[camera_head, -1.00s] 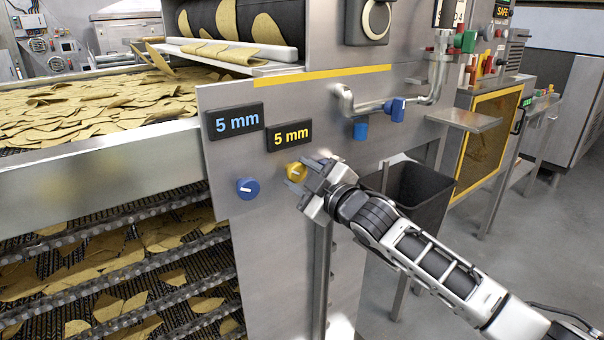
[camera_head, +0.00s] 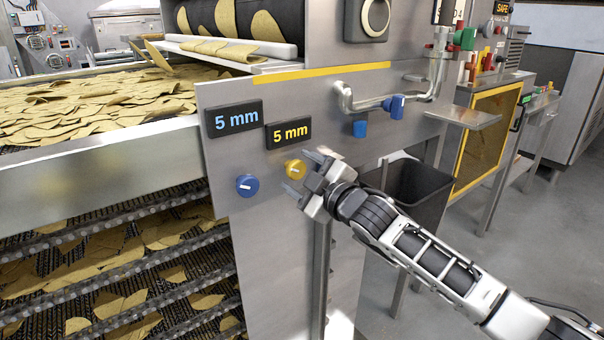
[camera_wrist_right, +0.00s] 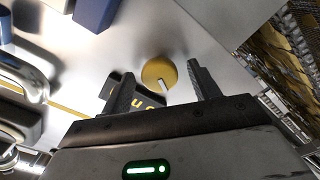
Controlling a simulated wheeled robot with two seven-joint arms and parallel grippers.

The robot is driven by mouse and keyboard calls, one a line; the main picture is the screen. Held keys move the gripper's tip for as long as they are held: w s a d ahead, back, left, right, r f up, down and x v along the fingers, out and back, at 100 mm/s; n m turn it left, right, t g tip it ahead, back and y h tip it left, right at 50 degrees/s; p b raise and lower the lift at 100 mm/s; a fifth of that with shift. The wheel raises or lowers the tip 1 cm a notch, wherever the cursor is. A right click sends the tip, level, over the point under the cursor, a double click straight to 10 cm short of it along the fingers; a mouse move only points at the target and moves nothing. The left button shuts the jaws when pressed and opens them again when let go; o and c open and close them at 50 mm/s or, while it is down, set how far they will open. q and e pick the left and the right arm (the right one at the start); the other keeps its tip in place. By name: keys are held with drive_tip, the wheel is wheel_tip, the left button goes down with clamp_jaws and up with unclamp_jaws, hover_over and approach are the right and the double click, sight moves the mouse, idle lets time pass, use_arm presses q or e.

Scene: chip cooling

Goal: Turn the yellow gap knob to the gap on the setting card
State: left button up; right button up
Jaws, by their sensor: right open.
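The yellow gap knob (camera_head: 296,169) is on the steel panel, below a black display reading "5 mm" in yellow (camera_head: 289,133). A white pointer line shows on its face. My right gripper (camera_head: 301,174) is just right of the knob, open, with its fingers toward the panel and apart from the knob. In the right wrist view the knob (camera_wrist_right: 159,73) shows ahead between the two open fingers (camera_wrist_right: 160,88), with nothing held. I cannot make out a setting card. My left gripper is not in view.
A blue knob (camera_head: 247,186) sits left of the yellow one, under a display reading "5 mm" in blue (camera_head: 235,119). Blue valve handles (camera_head: 395,107) are on the pipe at upper right. A dark bin (camera_head: 418,190) stands behind my right arm.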

drive_tip(key=b+v, duration=0.2)
drive_tip(key=v, duration=1.4)
drive_tip(key=s+f+m+h, duration=0.1)
drive_tip(key=s+f+m, duration=0.2)
drive_tip(key=f, duration=0.3)
drive_tip(key=s+f+m+g+h, duration=0.1)
drive_tip(key=s+f+m+h, duration=0.15)
drive_tip(key=f, duration=0.35)
drive_tip(key=s+f+m, duration=0.3)
drive_tip(key=f, duration=0.3)
drive_tip(key=s+d+f+m+g+h, duration=0.1)
drive_tip(key=s+d+f+m+h, duration=0.1)
drive_tip(key=s+f, duration=0.4)
drive_tip(key=s+d+f+m+g+h, duration=0.2)
drive_tip(key=s+f+m, duration=0.2)
drive_tip(key=s+f, duration=0.3)
drive_tip(key=shift+s+d+f, duration=0.2)
drive_tip(key=shift+s+d, duration=0.15)
drive_tip(key=shift+s, duration=0.2)
